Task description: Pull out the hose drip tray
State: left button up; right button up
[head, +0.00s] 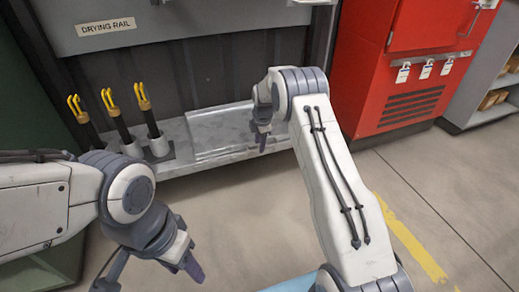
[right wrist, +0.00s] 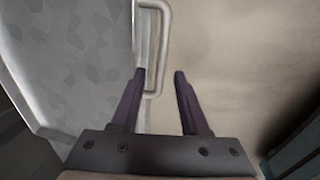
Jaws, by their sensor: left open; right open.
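The hose drip tray (head: 215,128) is a flat grey metal tray on the low shelf under the drying rail. In the right wrist view the tray (right wrist: 75,60) fills the left side, with a pale U-shaped handle (right wrist: 164,45) on its edge. My right gripper (head: 262,142) is at the tray's right front part. In the wrist view the open fingers (right wrist: 160,75) point at the handle, whose lower end shows between the fingertips; contact cannot be told. My left gripper (head: 192,268) hangs over the floor in front of the shelf, away from the tray, holding nothing.
Three yellow-tipped black tools (head: 148,120) stand in holders left of the tray. A red cabinet (head: 400,80) with hanging tags stands at the right. The concrete floor (head: 240,220) before the shelf is clear, with a yellow line (head: 410,240) at right.

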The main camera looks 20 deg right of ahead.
jog(key=shift+w+f, duration=0.1)
jog(key=shift+f, duration=0.3)
grip_shut()
dwell(1.2)
